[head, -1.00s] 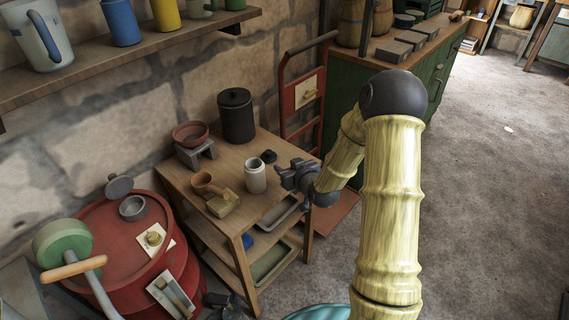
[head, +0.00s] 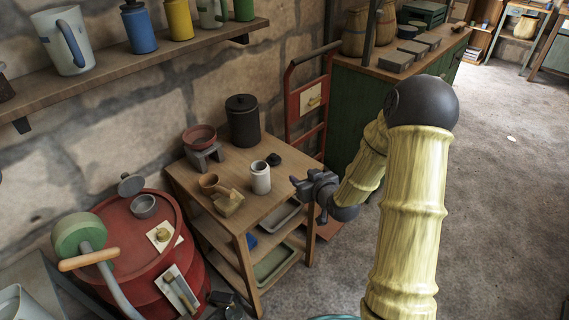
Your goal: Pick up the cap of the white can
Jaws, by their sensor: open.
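The white can (head: 261,178) stands upright on the wooden table, near its right side. Its top looks open and dark inside. A small dark round piece (head: 273,159) lies on the table just behind and right of the can; it may be the cap, but it is too small to be sure. My gripper (head: 296,187) is open and empty, just right of the can and apart from it, by the table's right edge. Its fingers point left toward the can.
The wooden table (head: 233,160) also holds a black lidded canister (head: 243,121), a red bowl on a grey stand (head: 200,138) and a tan cup (head: 209,183) by a yellowish block (head: 228,203). A red drum (head: 130,235) stands left. A shelf (head: 130,62) runs above.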

